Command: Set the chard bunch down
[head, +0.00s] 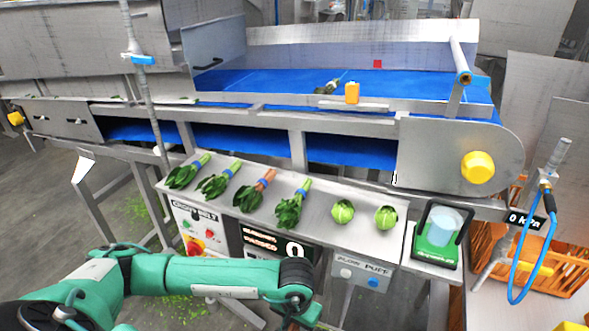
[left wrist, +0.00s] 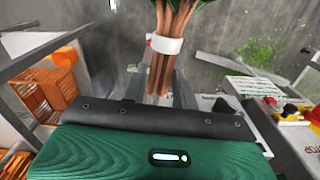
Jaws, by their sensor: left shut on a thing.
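The chard bunch (left wrist: 174,40) shows in the left wrist view, with red-brown stalks, a white band and green leaves cut off at the top edge. My left gripper (left wrist: 160,88) is shut on its stalks below the band. In the head view my left gripper (head: 299,311) is low in the middle, in front of the shelf. Only a small brown bit of the held bunch (head: 289,324) shows there, at the bottom edge; its leaves are out of sight. My right gripper is not in view.
A steel shelf (head: 318,232) holds several leafy bunches, one with reddish stalks (head: 256,190), and two round green heads (head: 343,211). Behind is a blue conveyor belt (head: 410,88). A scale with a clear cup (head: 443,226) and orange crates (head: 548,262) stand at right.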

